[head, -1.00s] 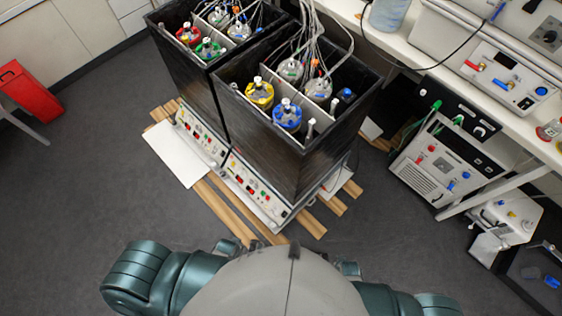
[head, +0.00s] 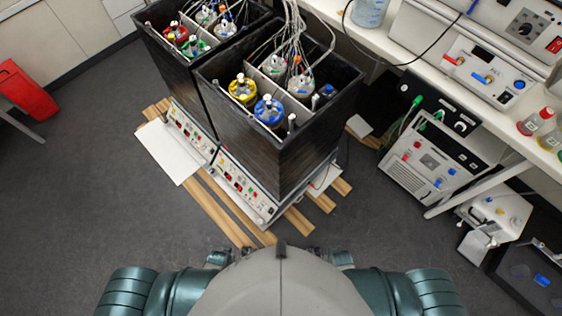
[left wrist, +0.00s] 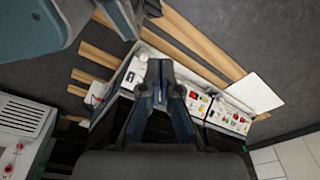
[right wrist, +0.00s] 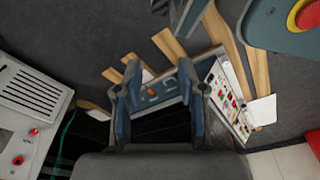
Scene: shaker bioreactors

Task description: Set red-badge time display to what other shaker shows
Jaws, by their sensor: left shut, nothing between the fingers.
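The left shaker's panel (head: 190,132) and the right shaker's panel (head: 240,188) carry small red displays, knobs and buttons. The digits and a red badge are too small to make out. Both panels also show in the left wrist view, as a nearer panel (left wrist: 196,100) and a farther panel (left wrist: 230,119). My left gripper (left wrist: 160,64) is shut and empty, in front of the shakers. My right gripper (right wrist: 160,68) is open and empty; a panel (right wrist: 228,98) shows beyond it to the right. Neither gripper touches a panel.
Wooden slats (head: 228,212) and a white sheet (head: 168,152) lie on the floor by the shakers. Tubes rise from the bottles in the boxes. A bench (head: 480,105) with instruments runs along the right. A red bin (head: 27,90) stands far left.

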